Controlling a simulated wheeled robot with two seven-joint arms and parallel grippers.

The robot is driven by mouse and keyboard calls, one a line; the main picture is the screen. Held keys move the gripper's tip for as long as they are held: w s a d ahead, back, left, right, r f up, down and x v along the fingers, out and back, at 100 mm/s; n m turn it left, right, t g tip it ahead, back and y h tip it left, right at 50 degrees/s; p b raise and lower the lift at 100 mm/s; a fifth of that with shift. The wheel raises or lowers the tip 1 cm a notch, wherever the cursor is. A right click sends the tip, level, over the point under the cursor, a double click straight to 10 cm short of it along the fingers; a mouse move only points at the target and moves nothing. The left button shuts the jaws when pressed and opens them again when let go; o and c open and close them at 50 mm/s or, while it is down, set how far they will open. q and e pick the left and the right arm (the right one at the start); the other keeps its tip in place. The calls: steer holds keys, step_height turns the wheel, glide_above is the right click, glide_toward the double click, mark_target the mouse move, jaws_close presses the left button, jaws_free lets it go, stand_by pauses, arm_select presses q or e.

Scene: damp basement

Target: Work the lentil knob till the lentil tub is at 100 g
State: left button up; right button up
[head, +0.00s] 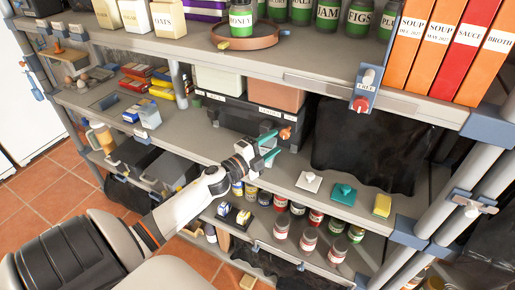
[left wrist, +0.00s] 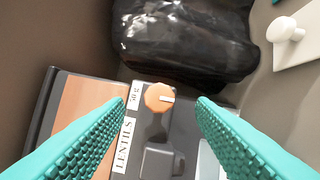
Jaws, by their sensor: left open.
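The lentil knob is a round orange knob (left wrist: 158,97) with a white pointer mark, which points right in the left wrist view. It sits on a dark dispenser front beside a small "50 g" label (left wrist: 134,96) and a "LENTILS" label (left wrist: 123,145). In the head view the knob (head: 285,133) is just beyond my left gripper (head: 271,147). My left gripper's teal fingers (left wrist: 155,128) are open, one on each side of the knob's line, with nothing between them. A grey part (left wrist: 158,160) lies below the knob. I cannot make out a lentil tub or its weight reading.
The dark dispenser box (head: 238,122) stands on the middle shelf. A black plastic sheet (head: 365,145) hangs to its right. White (head: 309,181), teal (head: 343,193) and yellow (head: 382,205) items lie on the shelf's front. Jars stand below; the upper shelf (head: 330,88) overhangs.

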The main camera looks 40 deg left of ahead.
arm_select(q)
steer(key=s, duration=0.4)
steer(key=s+a+b, duration=0.1)
steer(key=s, duration=0.1)
steer(key=shift+f, duration=0.2)
steer(key=shift+w, duration=0.1)
steer(key=s+a+f+n+g+y+b, duration=0.15)
steer(key=s+f+n+g, duration=0.3)
steer(key=f, duration=1.35)
steer(key=s+d+f+n+g+y, duration=0.1)
steer(key=s+f+n+g+y, duration=0.35)
steer(key=f, duration=1.25)
steer(key=s+d+f+n+g+h+b, duration=0.1)
steer(key=s+d+f+n+g, duration=0.15)
steer(key=s+f, duration=0.4)
steer(key=s+d+f+n+g+h, duration=0.1)
steer(key=s+d+f, duration=0.2)
steer(key=s+f, duration=0.4)
steer(key=s+d+f+n+g, duration=0.1)
steer(key=s+d+f, duration=0.2)
steer(key=s, duration=0.3)
steer(key=s+d+f+g+h, duration=0.1)
steer(key=s+d+f+g, duration=0.1)
steer(key=s+d+f, duration=0.2)
steer(key=s+d+f+n+g, duration=0.1)
steer(key=s+d+f+g, duration=0.1)
steer(key=s, duration=0.6)
steer(key=shift+s+d+f+n+b, duration=0.35)
steer(key=shift+s+d+f+b, duration=0.1)
steer(key=shift+d+f, duration=0.35)
